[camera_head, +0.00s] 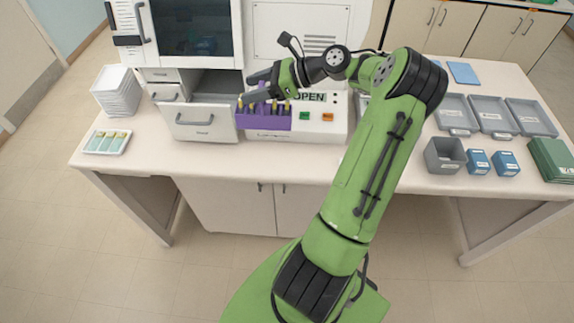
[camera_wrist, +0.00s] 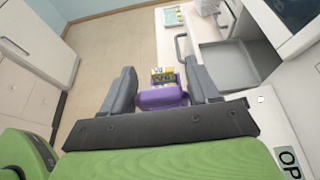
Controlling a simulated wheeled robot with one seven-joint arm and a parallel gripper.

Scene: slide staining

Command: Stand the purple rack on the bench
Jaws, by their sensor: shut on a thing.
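The purple rack (camera_head: 264,122) is in the head view, in front of the machine with the OPEN display, beside the open drawer. It carries several yellow-topped items. My gripper (camera_head: 262,84) reaches it from above right and is shut on it. In the wrist view the purple rack (camera_wrist: 162,96) shows between the two grey fingers of my gripper (camera_wrist: 165,85). The rack looks upright and held above the bench (camera_head: 150,160). The exact gap below it is hard to tell.
An open grey drawer (camera_head: 196,120) juts out left of the rack. A white tray with green-labelled items (camera_head: 108,142) and stacked white trays (camera_head: 117,92) stand at the left. Grey trays (camera_head: 491,116) and blue boxes (camera_head: 478,162) are at the right. The bench's front middle is clear.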

